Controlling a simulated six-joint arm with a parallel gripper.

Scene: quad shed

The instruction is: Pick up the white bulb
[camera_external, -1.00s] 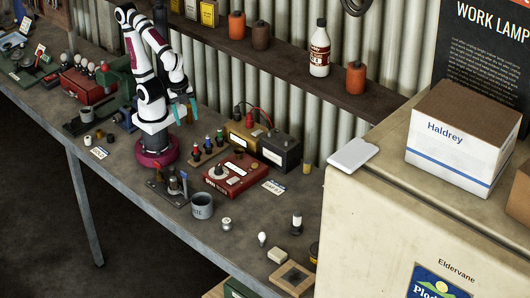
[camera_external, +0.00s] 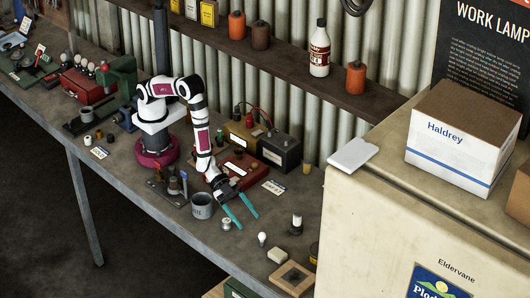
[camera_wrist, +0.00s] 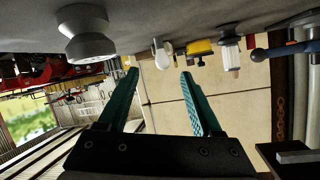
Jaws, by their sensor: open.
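The white bulb (camera_external: 262,238) is small and sits on the bench near its front edge. In the wrist view, which looks upside down, a small white bulb shape (camera_wrist: 161,56) hangs from the bench surface, roughly between my teal fingertips and beyond them. My gripper (camera_external: 249,222) is open and empty, its fingers spread and pointing down and right, with the bulb a little past the tips. Its fingers also show apart in the wrist view (camera_wrist: 159,73). Nothing touches the bulb as far as I can see.
A grey mug (camera_external: 202,206) and a small metal piece (camera_external: 226,225) stand to the left. A white-topped cylinder (camera_external: 297,219) stands to the right. A cream cabinet (camera_external: 380,220) bounds the right side.

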